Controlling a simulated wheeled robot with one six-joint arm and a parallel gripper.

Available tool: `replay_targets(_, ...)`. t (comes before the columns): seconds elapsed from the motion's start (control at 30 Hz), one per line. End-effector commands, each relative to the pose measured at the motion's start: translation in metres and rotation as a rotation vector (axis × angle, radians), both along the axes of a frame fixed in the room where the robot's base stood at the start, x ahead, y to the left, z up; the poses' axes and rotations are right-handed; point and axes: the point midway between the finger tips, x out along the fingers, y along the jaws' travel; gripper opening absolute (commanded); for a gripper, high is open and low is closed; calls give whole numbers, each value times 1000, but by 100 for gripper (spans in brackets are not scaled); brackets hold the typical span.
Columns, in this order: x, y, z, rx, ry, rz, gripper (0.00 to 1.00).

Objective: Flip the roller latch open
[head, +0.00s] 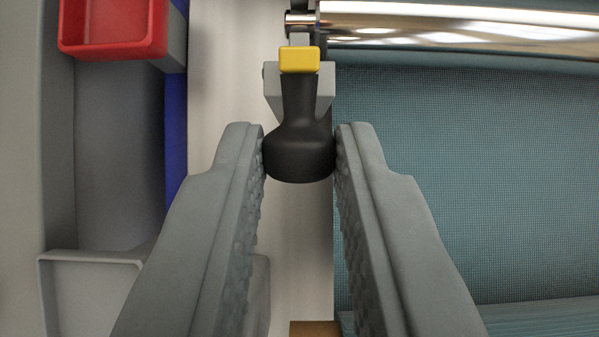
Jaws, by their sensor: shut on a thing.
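The roller latch (302,110) is a black handle with a wide rounded end, a yellow block (300,59) at its top and a grey bracket (271,85) behind it. It sits at the left end of the shiny metal roller (450,22). My gripper (300,150) is shut on the wide black end of the handle, with one ridged grey finger on each side. The handle points down the picture, toward me. The inner contact faces are partly hidden by the fingers.
Teal woven fabric (470,180) fills the right side below the roller. On the left are a red bin (112,28), a grey tray (95,285) and a blue strip (175,130). A pale panel (225,80) lies between them and the latch. A brown piece (312,328) shows at the bottom edge.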

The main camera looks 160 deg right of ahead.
Motion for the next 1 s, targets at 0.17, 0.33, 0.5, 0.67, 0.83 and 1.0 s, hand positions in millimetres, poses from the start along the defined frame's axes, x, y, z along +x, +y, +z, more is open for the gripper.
replay_targets(0.17,-1,0,-1,5,-15,0,0)
replay_targets(0.33,-1,0,-2,6,-16,0,0)
replay_targets(0.5,-1,0,-2,6,-15,1,21)
replay_targets(0.67,-1,0,-2,6,-15,1,40)
replay_targets(0.83,-1,0,-1,7,-16,1,40)
replay_targets(1.0,-5,-2,4,5,-16,1,40)
